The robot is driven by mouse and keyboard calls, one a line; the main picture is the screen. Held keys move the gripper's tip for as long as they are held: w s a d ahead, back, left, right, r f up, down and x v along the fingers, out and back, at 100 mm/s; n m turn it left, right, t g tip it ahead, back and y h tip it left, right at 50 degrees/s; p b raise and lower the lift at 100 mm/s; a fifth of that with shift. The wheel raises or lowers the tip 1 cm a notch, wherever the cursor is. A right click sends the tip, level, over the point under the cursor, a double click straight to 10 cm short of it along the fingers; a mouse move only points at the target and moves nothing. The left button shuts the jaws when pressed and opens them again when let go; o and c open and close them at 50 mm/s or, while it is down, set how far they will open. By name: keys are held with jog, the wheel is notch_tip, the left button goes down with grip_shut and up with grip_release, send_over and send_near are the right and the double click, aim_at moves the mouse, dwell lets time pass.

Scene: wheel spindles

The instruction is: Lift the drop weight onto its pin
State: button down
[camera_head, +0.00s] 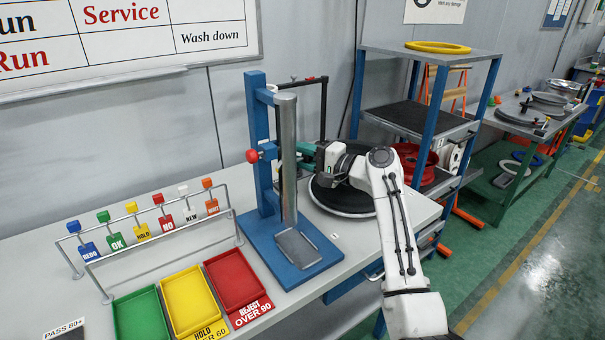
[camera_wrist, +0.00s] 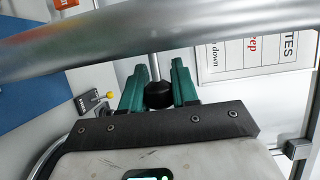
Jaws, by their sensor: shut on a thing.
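A blue drop stand (camera_head: 259,130) with a red knob (camera_head: 252,156) on its left side stands on the bench. A thick silver tube (camera_head: 288,160) rises upright in front of its post and crosses the top of the wrist view (camera_wrist: 160,42). My gripper (camera_head: 306,152) is just right of the tube, partly hidden by it. In the wrist view its green jaws (camera_wrist: 157,80) are closed about a black knob (camera_wrist: 158,95) on a thin silver rod (camera_wrist: 154,67). The rod runs toward the tube. I cannot tell a separate drop weight or the pin; the tube may hide them.
A dark round wheel (camera_head: 342,200) lies on the bench under my gripper. A tag rack (camera_head: 150,238) and green (camera_head: 141,315), yellow (camera_head: 194,300) and red (camera_head: 236,279) trays are to the left. A blue-posted shelf (camera_head: 430,90) stands behind right.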

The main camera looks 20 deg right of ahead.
notch_tip(320, 180, up, 8)
jog(key=p, duration=0.2)
jog(key=shift+p, duration=0.4)
jog(key=c, duration=0.9)
grip_release()
jog(key=shift+o, duration=0.2)
jog(key=shift+d, duration=0.1)
jog(key=shift+s+d+f, duration=0.2)
jog(key=shift+s+d, duration=0.15)
jog(key=b+v, duration=0.2)
jog(key=v, duration=0.7)
jog(key=shift+s+d+b, duration=0.2)
jog(key=shift+s+b, duration=0.15)
jog(key=shift+f, duration=0.15)
